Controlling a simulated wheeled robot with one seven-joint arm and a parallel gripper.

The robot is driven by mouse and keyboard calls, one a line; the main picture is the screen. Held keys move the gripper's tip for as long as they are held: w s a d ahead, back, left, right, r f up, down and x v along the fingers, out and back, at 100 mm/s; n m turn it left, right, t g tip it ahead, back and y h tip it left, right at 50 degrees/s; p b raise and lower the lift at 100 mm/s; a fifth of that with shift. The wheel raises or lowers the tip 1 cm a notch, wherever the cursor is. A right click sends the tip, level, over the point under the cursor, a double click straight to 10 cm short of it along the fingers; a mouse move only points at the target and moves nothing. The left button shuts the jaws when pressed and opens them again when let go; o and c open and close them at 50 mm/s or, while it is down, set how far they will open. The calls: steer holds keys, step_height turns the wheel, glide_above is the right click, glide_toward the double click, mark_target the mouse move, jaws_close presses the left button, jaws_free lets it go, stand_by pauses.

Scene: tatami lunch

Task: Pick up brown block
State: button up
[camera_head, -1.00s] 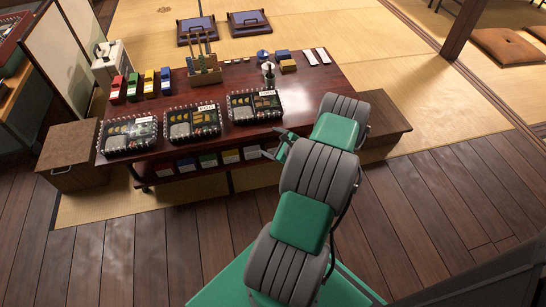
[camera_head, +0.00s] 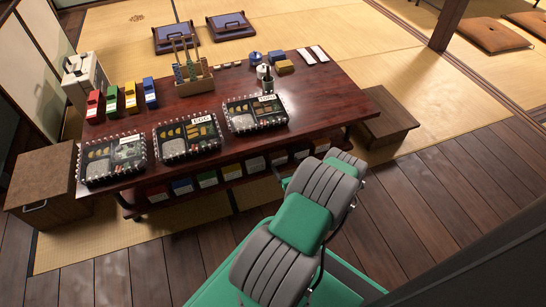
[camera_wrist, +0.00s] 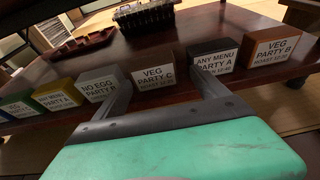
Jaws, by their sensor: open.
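My arm hides most of the gripper in the head view.
The blocks stand on a low shelf under the dark red table (camera_head: 335,92). Grey (camera_wrist: 103,84) and yellow (camera_wrist: 57,94) blocks lie further left. Bento boxes (camera_head: 188,136) line the table's front edge. A brown stool (camera_head: 386,118) stands at the right end.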

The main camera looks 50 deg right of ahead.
mark_target(280, 160)
steer(key=b+x, duration=0.1)
steer(key=x, duration=0.1)
steer(key=b+x, duration=0.1)
steer(key=x, duration=0.1)
steer(key=a+x, duration=0.1)
steer(key=x, duration=0.1)
steer(key=shift+w+a+b, duration=0.1)
steer(key=shift+w+b, duration=0.25)
steer(key=shift+b, duration=0.05)
steer(key=shift+w+d, duration=0.25)
steer(key=shift+c, duration=0.4)
steer(key=c, duration=0.9)
steer(key=shift+c, duration=0.2)
